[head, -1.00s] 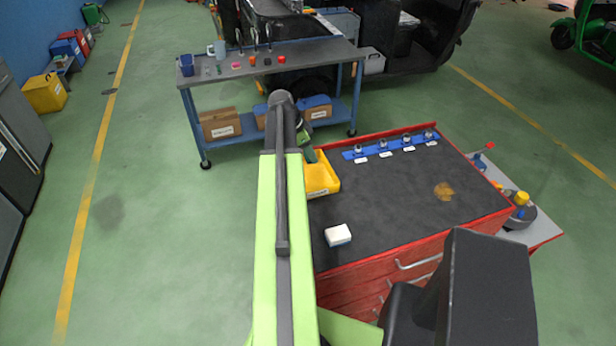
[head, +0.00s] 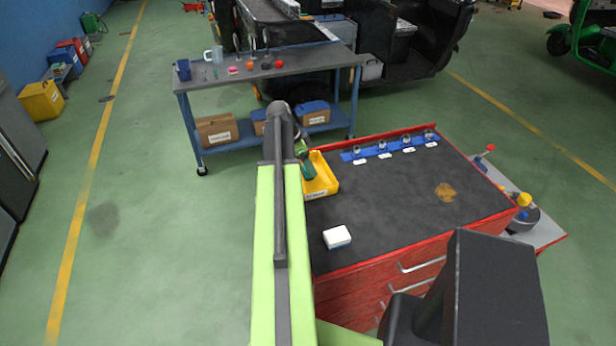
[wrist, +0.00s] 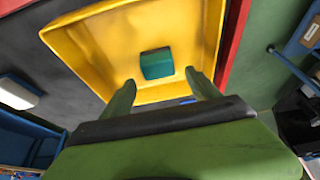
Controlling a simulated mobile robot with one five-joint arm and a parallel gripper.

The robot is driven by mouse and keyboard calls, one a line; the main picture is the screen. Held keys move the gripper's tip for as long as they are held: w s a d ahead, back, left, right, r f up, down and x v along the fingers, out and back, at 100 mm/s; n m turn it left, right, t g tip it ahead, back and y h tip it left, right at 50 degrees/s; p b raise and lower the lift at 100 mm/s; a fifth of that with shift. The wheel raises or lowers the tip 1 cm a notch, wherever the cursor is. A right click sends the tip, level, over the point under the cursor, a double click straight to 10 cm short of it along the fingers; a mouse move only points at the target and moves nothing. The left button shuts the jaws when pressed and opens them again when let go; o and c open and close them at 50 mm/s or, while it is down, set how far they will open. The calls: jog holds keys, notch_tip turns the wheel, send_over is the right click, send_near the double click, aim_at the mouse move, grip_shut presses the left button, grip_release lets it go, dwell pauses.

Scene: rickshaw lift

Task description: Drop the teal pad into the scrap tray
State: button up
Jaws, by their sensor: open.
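The scrap tray (head: 328,187) is yellow and stands at the left edge of the dark cabinet top. It fills the upper middle of the wrist view (wrist: 85,48). The teal pad (wrist: 157,64) shows against the tray's inside in the wrist view, just beyond the fingertips and apart from both. I cannot tell whether it rests on the tray floor or is just above it. My gripper (wrist: 160,80) is open and empty, its green fingers spread over the tray. In the head view my arm partly hides the gripper and the tray's left side.
A white block (head: 337,237) lies on the cabinet top (head: 400,215). A blue rail (head: 392,148) with several small fittings runs along its back. A workbench (head: 270,65) with boxes below stands behind. Green floor on the left is clear.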

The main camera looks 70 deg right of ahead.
jog(key=p+v, duration=1.6)
jog(key=v, duration=0.1)
jog(key=shift+w+r, duration=0.1)
jog(key=shift+w, duration=0.05)
